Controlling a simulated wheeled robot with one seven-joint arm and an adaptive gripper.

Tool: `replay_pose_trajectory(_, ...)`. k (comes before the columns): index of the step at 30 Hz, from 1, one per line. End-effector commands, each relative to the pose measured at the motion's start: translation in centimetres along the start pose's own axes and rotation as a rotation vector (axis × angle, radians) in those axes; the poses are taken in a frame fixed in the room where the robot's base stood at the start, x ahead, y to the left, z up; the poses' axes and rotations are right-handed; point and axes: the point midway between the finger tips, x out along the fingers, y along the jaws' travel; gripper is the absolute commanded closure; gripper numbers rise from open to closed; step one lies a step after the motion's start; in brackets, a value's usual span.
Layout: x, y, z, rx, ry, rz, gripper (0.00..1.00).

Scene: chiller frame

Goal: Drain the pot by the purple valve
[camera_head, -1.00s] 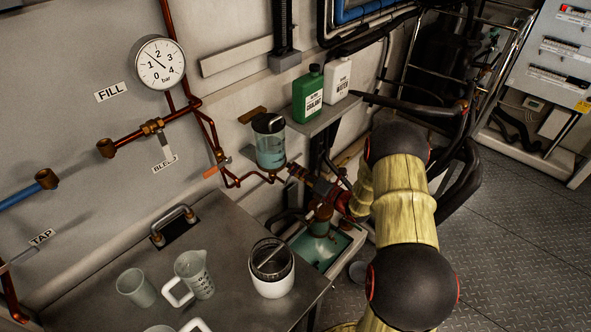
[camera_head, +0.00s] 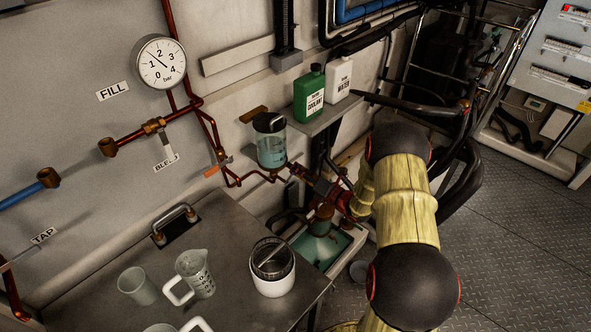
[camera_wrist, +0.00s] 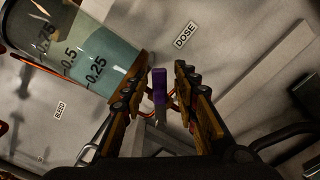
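The pot (camera_head: 270,148) is a clear cylinder with a dark top, holding blue-green liquid, on the wall pipework in the head view. In the wrist view the pot (camera_wrist: 85,50) is large at upper left, its marks 0.25, 0.5 and 0.75 showing. The purple valve handle (camera_wrist: 159,92) stands between the fingers of my gripper (camera_wrist: 161,80), with a gap visible on each side. My gripper is open around it, and I see no clear contact.
A green coolant bottle (camera_head: 309,95) and a white water bottle (camera_head: 339,80) stand on a shelf right of the pot. The bench (camera_head: 215,235) carries jugs and a white canister (camera_head: 272,275). Copper pipes (camera_head: 211,135) run close by.

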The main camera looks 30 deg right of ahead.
Motion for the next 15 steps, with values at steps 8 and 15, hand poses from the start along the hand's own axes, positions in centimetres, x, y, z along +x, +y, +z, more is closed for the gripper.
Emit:
replay_pose_trajectory(8, 0.0, 0.1, 0.1, -0.002, -0.001, 0.002, 0.69)
replay_pose_trajectory(15, -2.1, 0.0, 0.2, -0.001, -0.003, -0.001, 0.69)
